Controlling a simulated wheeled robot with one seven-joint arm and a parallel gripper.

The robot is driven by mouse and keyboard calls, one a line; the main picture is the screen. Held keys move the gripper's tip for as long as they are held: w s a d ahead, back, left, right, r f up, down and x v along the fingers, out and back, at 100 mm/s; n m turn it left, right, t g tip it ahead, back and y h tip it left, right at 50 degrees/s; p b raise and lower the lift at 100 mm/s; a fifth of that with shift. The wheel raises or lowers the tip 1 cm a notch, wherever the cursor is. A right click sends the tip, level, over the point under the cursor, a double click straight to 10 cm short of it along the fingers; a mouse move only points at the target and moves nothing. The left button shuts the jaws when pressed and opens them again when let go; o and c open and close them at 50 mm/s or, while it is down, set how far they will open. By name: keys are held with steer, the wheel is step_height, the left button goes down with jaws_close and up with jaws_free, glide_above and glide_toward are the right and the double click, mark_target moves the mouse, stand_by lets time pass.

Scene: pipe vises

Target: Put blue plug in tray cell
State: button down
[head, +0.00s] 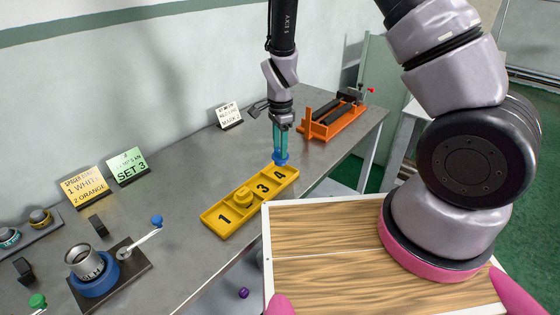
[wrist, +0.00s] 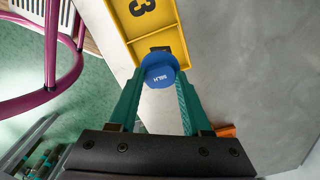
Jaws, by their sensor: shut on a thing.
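My gripper (head: 281,148) has teal fingers pointing down and is shut on the blue plug (head: 281,158). The plug is a round blue piece with white lettering on its face, seen between the fingertips in the wrist view (wrist: 159,74). The yellow tray (head: 221,231) lies on the bench with cells numbered 1, 3 and 4 visible. A yellow plug (head: 243,195) sits in the cell between 1 and 3, hiding its number. The blue plug is at the far end of cell 4 (head: 280,175), overlapping its edge in the wrist view; its exact height above the tray is unclear.
An orange vise (head: 335,122) stands behind the tray to the right. A blue-based vise with a metal pipe (head: 86,262) is at front left. Sign cards (head: 129,166) stand along the back. A purple piece (head: 243,293) lies on the floor. Bench space behind the tray is clear.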

steer(key=shift+f, duration=2.25)
steer(key=shift+f, duration=0.15)
steer(key=shift+c, duration=1.8)
jaws_free()
